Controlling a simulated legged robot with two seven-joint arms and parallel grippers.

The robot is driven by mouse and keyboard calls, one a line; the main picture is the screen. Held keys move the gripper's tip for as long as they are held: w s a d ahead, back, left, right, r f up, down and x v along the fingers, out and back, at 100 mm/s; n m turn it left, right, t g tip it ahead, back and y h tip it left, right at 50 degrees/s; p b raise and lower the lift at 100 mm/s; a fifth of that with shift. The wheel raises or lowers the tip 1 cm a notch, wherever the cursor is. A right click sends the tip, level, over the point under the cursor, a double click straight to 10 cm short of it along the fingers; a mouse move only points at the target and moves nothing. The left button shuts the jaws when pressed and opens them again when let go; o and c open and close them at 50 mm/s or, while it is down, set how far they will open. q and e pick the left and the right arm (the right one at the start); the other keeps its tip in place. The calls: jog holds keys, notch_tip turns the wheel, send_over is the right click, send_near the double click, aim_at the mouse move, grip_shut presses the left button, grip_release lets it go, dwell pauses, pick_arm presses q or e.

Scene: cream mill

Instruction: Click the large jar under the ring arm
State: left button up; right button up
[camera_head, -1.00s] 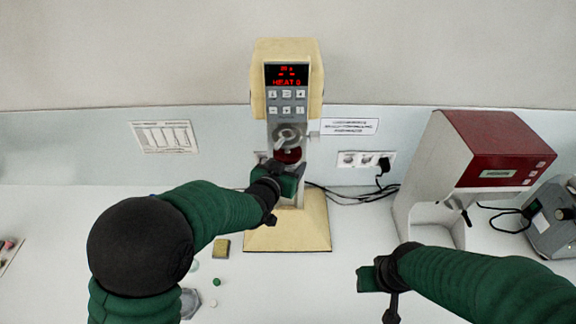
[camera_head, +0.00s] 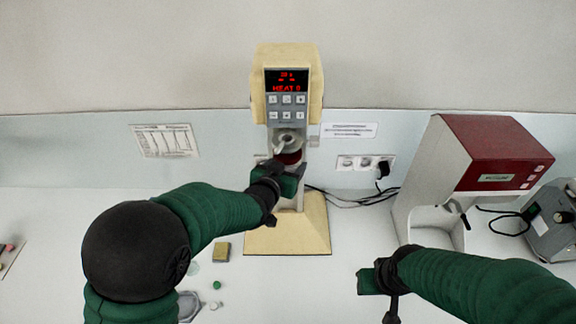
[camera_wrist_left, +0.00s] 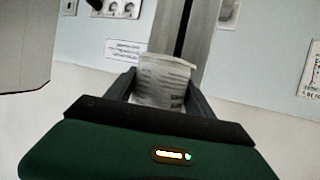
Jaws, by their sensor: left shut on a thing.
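The cream mill (camera_head: 288,85) stands at the back middle, with a red display and a button panel. Its ring arm (camera_head: 287,137) sticks out under the panel. The jar shows in the left wrist view as a whitish, printed-label body (camera_wrist_left: 163,82) between my left fingers. In the head view only a dark red part (camera_head: 289,156) shows just under the ring arm; my gripper hides the rest. My left gripper (camera_head: 284,172) is shut on the jar in front of the column. Whether the jar touches the ring cannot be told. My right gripper (camera_head: 368,279) is empty-looking over the counter; its fingers are unclear.
A red and white machine (camera_head: 480,165) stands at the right, with a grey device (camera_head: 552,218) beside it. A small yellowish block (camera_head: 222,252) and a green cap (camera_head: 217,285) lie left of the mill's base (camera_head: 287,238). Cables run behind.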

pick_arm(q)
jog(key=shift+r+p, duration=0.35)
jog(key=shift+r, duration=0.4)
jog(key=shift+r, duration=0.15)
dwell(0.4)
jog(key=shift+w+r, duration=0.1)
jog(key=shift+r, duration=0.3)
dwell(0.7)
jog(key=shift+f, duration=0.1)
